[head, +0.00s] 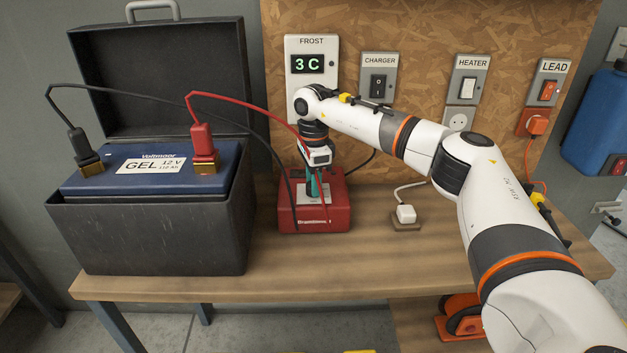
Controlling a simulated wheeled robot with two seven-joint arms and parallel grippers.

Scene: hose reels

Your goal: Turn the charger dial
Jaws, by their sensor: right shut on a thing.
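The red charger box (338,214) stands on the wooden bench, with a light label panel on its top. My right gripper (315,186) reaches down onto the top of this box, its fingers close together. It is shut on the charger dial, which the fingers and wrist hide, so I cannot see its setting. A black lead and a red lead run from the box to the blue gel battery (125,170); the red clamp (203,145) and black clamp (78,145) sit on its terminals. My left gripper is not in view.
The battery sits in an open black case (160,240) at left. The board behind carries the FROST display (308,65) reading 3 C and the CHARGER switch (378,86), HEATER switch and LEAD switch. A white plug (406,214) lies right of the charger. The bench front is clear.

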